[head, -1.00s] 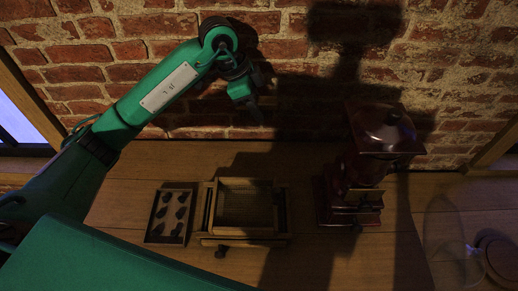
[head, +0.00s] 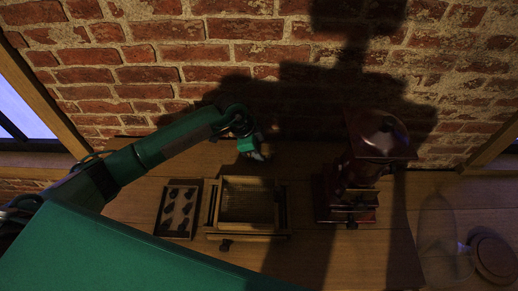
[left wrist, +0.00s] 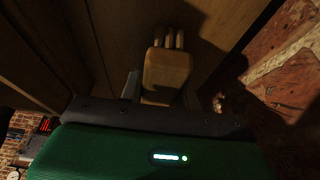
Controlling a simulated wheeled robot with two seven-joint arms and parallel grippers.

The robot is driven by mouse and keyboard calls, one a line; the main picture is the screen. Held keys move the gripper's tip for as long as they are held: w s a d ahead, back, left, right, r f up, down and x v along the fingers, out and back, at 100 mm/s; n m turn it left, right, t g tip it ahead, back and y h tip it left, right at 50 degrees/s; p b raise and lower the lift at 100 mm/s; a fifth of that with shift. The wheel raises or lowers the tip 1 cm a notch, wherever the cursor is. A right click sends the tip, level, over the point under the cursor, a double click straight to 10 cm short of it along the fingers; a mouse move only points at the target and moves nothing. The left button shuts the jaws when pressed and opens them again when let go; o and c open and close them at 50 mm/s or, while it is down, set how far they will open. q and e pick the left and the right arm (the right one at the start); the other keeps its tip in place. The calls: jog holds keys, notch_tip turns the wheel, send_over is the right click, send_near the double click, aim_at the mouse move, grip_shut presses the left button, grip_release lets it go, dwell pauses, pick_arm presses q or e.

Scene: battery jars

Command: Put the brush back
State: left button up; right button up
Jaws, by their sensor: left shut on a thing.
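My left gripper (head: 258,155) is low over the back of the wooden table, behind the slatted wooden box, near the wall. It is shut on a pale wooden piece, which seems to be the brush (left wrist: 167,72). In the left wrist view the piece has a blocky body and several short prongs at its far end, between the fingers. In the head view the held piece is too small and dark to make out. My right gripper is not in view.
A wooden tray (head: 160,232) with several dark pieces stands left of the open slatted wooden box (head: 250,236). A dark red domed machine (head: 387,140) stands to the right. A glass vessel (head: 437,240) and a round wooden lid (head: 494,257) are at far right. A brick wall (head: 200,60) closes the back.

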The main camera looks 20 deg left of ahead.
pick_arm(q)
jog(key=shift+f, duration=0.25)
jog(key=o, duration=0.8)
jog(key=shift+o, duration=0.7)
jog(key=shift+r, duration=0.1)
jog(key=b+v, duration=0.3)
jog(key=v, duration=0.7)
jog(key=shift+a+r+b, duration=0.25)
jog(key=shift+r+b, duration=0.05)
jog(key=shift+b, duration=0.1)
jog(key=shift+s+a+r, duration=0.1)
jog(key=shift+a+r, duration=0.05)
jog(key=shift+r, duration=0.4)
jog(key=shift+s+f, duration=0.1)
